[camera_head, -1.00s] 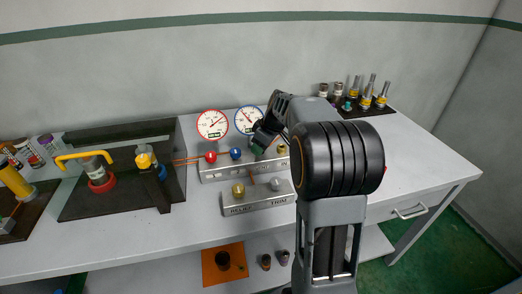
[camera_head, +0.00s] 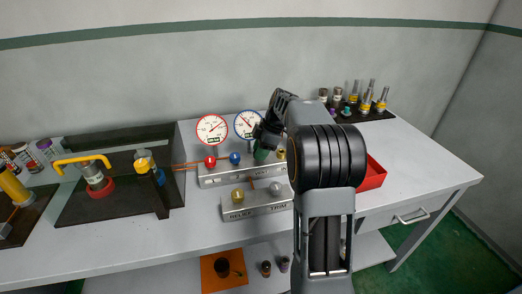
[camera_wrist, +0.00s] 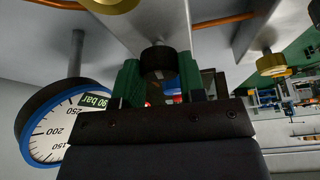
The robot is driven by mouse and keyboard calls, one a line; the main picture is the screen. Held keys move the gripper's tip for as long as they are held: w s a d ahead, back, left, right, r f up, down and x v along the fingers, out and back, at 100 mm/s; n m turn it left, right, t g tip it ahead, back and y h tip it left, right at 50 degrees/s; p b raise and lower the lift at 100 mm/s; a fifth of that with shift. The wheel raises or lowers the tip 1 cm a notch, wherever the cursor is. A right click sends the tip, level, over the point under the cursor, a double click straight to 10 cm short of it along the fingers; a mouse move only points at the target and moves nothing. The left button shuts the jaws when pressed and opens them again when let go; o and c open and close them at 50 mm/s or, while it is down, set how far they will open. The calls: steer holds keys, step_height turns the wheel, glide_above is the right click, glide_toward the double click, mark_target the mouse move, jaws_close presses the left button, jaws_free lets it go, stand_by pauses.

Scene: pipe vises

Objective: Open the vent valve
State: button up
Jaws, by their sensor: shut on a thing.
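The upper grey valve block (camera_head: 222,179) carries a red knob (camera_head: 210,161), a blue knob (camera_head: 235,158) and a gold knob (camera_head: 282,155). My gripper (camera_head: 262,154) is over this block, between the blue and gold knobs. In the wrist view, my green-padded fingers (camera_wrist: 159,78) are shut on a black knob (camera_wrist: 157,62) on a stem from a grey block. The gripper hides this knob in the head view. I cannot read the block's label to tell whether it is the vent valve.
A blue-rimmed gauge (camera_head: 248,124) and red-rimmed gauge (camera_head: 212,128) stand behind. The lower block (camera_head: 255,209), labelled RELIEF and TRIM, is in front. A red tray (camera_head: 375,174) lies right of my arm. Bare table lies farther right.

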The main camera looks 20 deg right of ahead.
stand_by(0.4)
steer(key=o, duration=0.9)
steer(key=p+v, duration=0.2)
steer(key=v, duration=1.1)
steer(key=shift+r, duration=0.35)
